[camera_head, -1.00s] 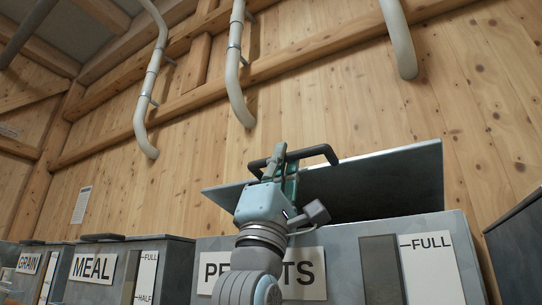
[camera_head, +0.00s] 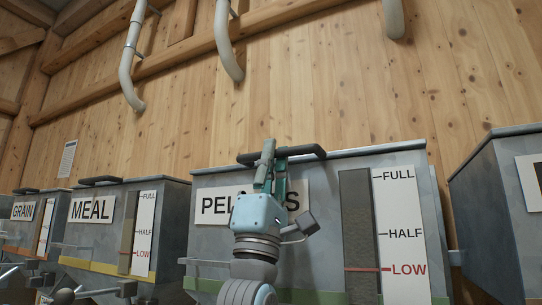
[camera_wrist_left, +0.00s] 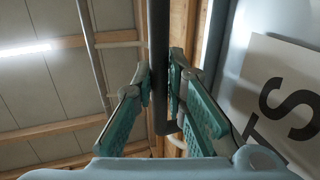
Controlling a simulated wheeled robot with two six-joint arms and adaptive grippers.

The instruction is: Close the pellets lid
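The pellets bin (camera_head: 215,245) is a grey metal box with a PELLETS label, partly hidden behind my left arm. Its lid (camera_head: 385,149) shows nearly edge-on along the bin's top, low and about flat; I cannot tell whether it is fully seated. A dark bar handle (camera_head: 308,151) stands at the lid's front. My left gripper (camera_head: 270,165) is at this handle, in front of the bin. In the left wrist view, the handle bar (camera_wrist_left: 158,50) runs between the two teal fingers (camera_wrist_left: 160,88), which appear closed against it. My right gripper is not in view.
The meal bin (camera_head: 170,215) and grain bin (camera_head: 22,232) stand to the left with lids down. Another grey bin (camera_head: 490,220) stands close on the right. A wooden wall (camera_head: 330,80) with pipes (camera_head: 228,50) rises behind.

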